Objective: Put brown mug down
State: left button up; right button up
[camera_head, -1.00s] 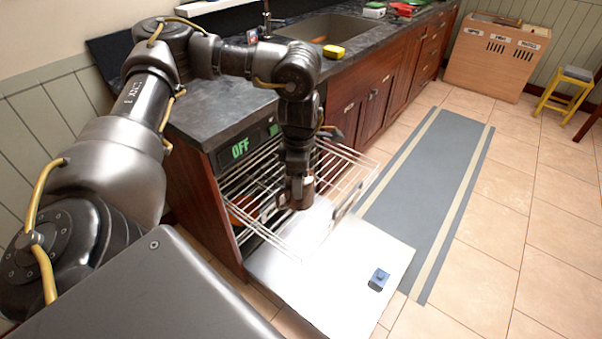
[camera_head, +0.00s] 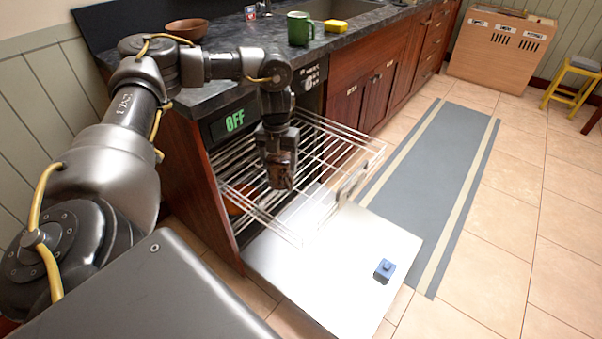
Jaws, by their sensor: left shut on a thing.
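My left gripper (camera_head: 277,160) points down over the wire rack (camera_head: 335,150) pulled out of the open dishwasher. It is shut on the brown mug (camera_head: 281,176), a dark brown shape at its fingertips. The mug is within the outline of the rack; I cannot tell whether it touches the wires. Much of the mug is hidden by the fingers. My right gripper is not in view.
The dishwasher door (camera_head: 330,265) lies open and flat, with a small blue object (camera_head: 384,270) on it. An orange-brown item (camera_head: 243,200) sits inside. A green mug (camera_head: 299,28), a brown bowl (camera_head: 187,29) and a yellow sponge (camera_head: 336,26) are on the counter.

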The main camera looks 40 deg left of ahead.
pick_arm(q)
jog(key=w+f+b, duration=0.1)
jog(key=w+f, duration=0.6)
jog(key=w, duration=0.1)
jog(key=shift+w+d+f, duration=0.15)
jog(key=shift+w+d, duration=0.05)
jog(key=shift+w, duration=0.2)
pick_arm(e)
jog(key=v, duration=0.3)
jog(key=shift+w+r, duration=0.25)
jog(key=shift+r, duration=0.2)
pick_arm(q)
jog(key=f, duration=0.2)
jog(key=f+b, duration=0.1)
jog(key=shift+w+f, duration=0.2)
jog(key=shift+w, duration=0.05)
jog(key=shift+f, duration=0.15)
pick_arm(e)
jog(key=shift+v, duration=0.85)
pick_arm(q)
jog(key=o, duration=1.2)
jog(key=shift+f, duration=0.1)
jog(key=shift+c, duration=0.2)
